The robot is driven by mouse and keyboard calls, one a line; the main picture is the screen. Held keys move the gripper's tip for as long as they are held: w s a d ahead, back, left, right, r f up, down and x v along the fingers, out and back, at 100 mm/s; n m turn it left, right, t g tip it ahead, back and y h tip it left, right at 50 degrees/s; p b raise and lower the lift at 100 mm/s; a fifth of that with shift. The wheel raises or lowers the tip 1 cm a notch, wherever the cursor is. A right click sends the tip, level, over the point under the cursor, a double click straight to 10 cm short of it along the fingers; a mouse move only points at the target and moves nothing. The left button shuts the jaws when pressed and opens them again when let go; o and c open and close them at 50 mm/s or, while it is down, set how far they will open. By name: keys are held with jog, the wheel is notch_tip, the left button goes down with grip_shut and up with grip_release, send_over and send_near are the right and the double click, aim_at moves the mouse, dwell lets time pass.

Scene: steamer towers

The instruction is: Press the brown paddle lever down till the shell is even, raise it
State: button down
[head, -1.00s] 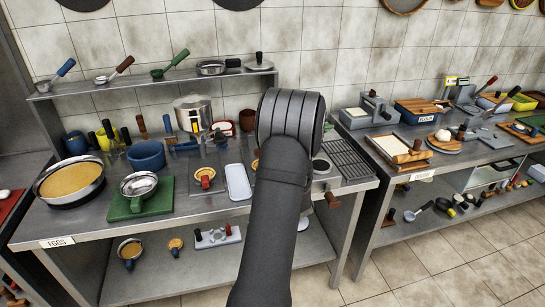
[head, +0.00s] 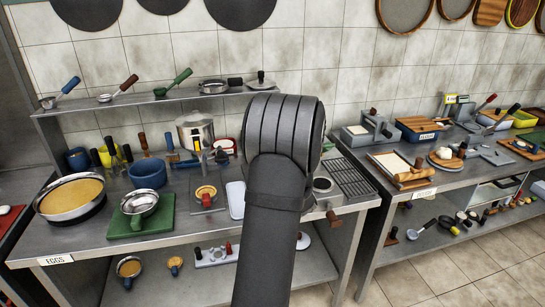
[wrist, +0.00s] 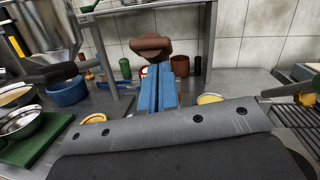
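A brown paddle lever (wrist: 150,46) stands upright in the wrist view, just beyond my fingertips. Its lower part is hidden behind my fingers, so I cannot tell whether they touch it. My gripper (wrist: 160,72) shows as two blue fingers side by side with only a thin dark line between them; it looks shut, with nothing seen between. A yellow shell (wrist: 210,98) sits to the right of the fingers, partly cut off by my wrist housing. Another yellow shell (wrist: 95,118) lies to the left; it also shows in the head view (head: 206,192). My arm hides the gripper and lever in the head view.
A blue bowl (head: 147,174), a green board (head: 160,215) with a metal bowl, and a wide pan (head: 72,196) stand on the left. A steel pot (head: 195,133) is behind. A slotted grate (head: 351,180) lies right of my arm. A shelf (head: 140,98) overhangs the back.

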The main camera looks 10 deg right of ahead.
jog(key=f+v, duration=0.3)
jog(key=v, duration=0.9)
jog(key=shift+d, duration=0.2)
jog(key=shift+s, duration=0.1)
jog(key=r+x, duration=0.3)
jog(key=x, duration=0.9)
jog(key=shift+a, duration=0.2)
